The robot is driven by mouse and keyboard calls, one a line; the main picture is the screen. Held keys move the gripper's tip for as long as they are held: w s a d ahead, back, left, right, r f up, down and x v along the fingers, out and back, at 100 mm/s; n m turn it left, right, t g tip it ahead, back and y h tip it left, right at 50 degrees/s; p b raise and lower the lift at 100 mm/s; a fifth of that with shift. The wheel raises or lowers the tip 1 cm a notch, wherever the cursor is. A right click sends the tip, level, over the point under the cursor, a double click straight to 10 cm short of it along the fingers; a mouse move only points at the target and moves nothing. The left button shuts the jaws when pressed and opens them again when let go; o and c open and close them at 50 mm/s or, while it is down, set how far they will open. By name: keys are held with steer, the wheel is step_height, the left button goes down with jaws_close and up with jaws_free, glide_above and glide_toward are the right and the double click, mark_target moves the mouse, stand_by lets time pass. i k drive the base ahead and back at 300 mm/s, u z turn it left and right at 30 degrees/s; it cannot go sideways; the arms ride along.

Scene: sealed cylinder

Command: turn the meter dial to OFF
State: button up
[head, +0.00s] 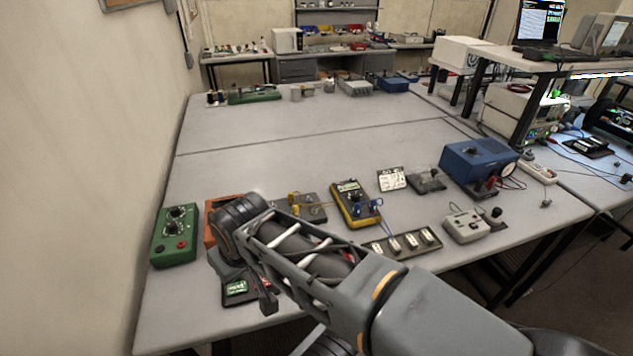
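A yellow-and-dark handheld meter (347,187) lies near the middle of the near table, its display at the far end. Blue parts and leads sit at its lower right; its dial setting is too small to read. A second dark device with a lit green display (236,288) lies near the table's front edge, partly hidden by my arm. It may also be a meter, and I see no dial on it. My gripper (248,283) hangs from the wrist beside and above this dark device, left of the yellow meter. Its fingers are mostly hidden, and whether they are open cannot be told.
A green box with knobs (174,238) stands at the left. An orange box (211,212) is partly behind my wrist. A socket strip (403,243), a grey box (466,226) and a blue power unit (478,160) stand to the right. The table's far half (300,125) is mostly clear.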

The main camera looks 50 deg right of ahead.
mark_target(355, 196)
steer(key=k, duration=0.5)
steer(key=z, duration=1.15)
steer(key=i, duration=0.3)
steer(key=z, duration=0.35)
